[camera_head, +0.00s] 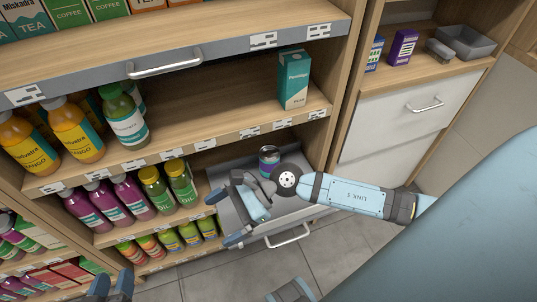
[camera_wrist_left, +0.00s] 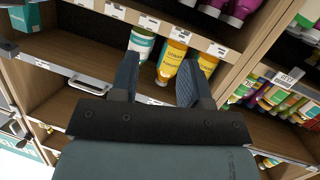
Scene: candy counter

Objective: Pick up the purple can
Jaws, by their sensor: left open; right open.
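A small can (camera_head: 269,160) with a dark lid and a purple-toned band stands upright toward the back of an open grey drawer (camera_head: 302,215). I take it to be the purple can; its lower part is partly hidden by my right arm. My right gripper (camera_head: 224,218) is over the drawer, open and apparently empty, left of and nearer than the can, pointing left. My left gripper (camera_head: 112,284) is at the bottom edge of the head view, open, only its fingertips showing. In the left wrist view its open fingers (camera_wrist_left: 160,78) face shelved bottles, with nothing between them.
A teal carton (camera_head: 293,79) stands on the shelf above the drawer. A white cabinet (camera_head: 400,125) is at the right.

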